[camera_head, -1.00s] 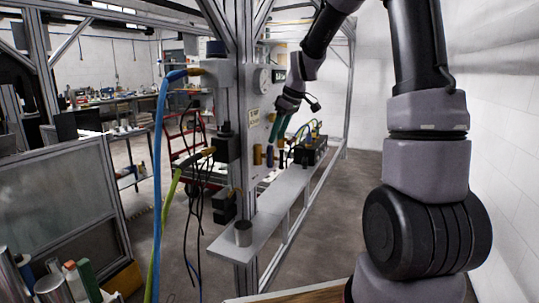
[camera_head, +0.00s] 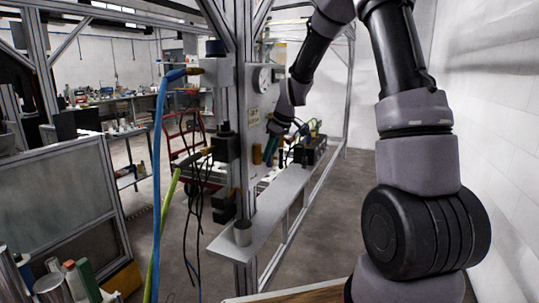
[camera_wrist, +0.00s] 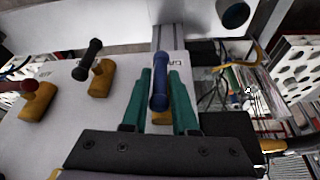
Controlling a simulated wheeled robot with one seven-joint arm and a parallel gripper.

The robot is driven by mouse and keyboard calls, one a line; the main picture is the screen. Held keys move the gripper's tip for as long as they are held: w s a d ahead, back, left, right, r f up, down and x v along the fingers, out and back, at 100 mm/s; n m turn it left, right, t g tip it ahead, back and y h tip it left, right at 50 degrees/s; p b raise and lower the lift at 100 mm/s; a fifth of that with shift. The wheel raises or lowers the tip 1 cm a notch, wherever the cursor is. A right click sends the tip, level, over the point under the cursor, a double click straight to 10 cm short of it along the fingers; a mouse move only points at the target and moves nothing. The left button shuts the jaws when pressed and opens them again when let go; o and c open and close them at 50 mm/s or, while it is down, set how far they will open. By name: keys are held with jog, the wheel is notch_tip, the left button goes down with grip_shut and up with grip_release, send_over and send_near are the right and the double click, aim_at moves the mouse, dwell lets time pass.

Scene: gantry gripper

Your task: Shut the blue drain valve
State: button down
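The blue valve handle (camera_wrist: 159,82) stands between the two green fingers of my gripper (camera_wrist: 160,77) in the wrist view. It lies lengthwise between them, over a yellow valve body (camera_wrist: 161,118) partly hidden behind the handle and palm. The fingers sit close on both sides of the handle; whether they press on it I cannot tell. In the head view my gripper (camera_head: 271,150) is at the panel beside the post, small and partly hidden by my wrist.
A black-handled valve (camera_wrist: 90,57) and a red-handled valve (camera_wrist: 31,86) sit to the left on the same white panel. A dark round fitting (camera_wrist: 235,14) is at upper right.

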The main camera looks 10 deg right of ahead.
jog(key=shift+g, duration=0.3)
jog(key=shift+w+d+f+m+g+y, duration=0.15)
jog(key=shift+m+g+y, duration=0.25)
jog(key=shift+g+y, duration=0.65)
jog(key=g+y, duration=0.2)
jog(key=shift+w+d+m+g, duration=0.1)
jog(key=shift+w+m+g, duration=0.05)
jog(key=shift+m+g, duration=0.25)
jog(key=shift+w+f+m+g+y, duration=0.15)
jog(key=shift+m+g+y, duration=0.15)
jog(key=shift+g+y, duration=0.9)
jog(key=shift+f+m+g+y, duration=0.1)
jog(key=shift+m+g+y, duration=0.4)
jog(key=shift+g+y, duration=0.85)
jog(key=c, duration=0.8)
grip_release()
jog(key=shift+d, duration=0.1)
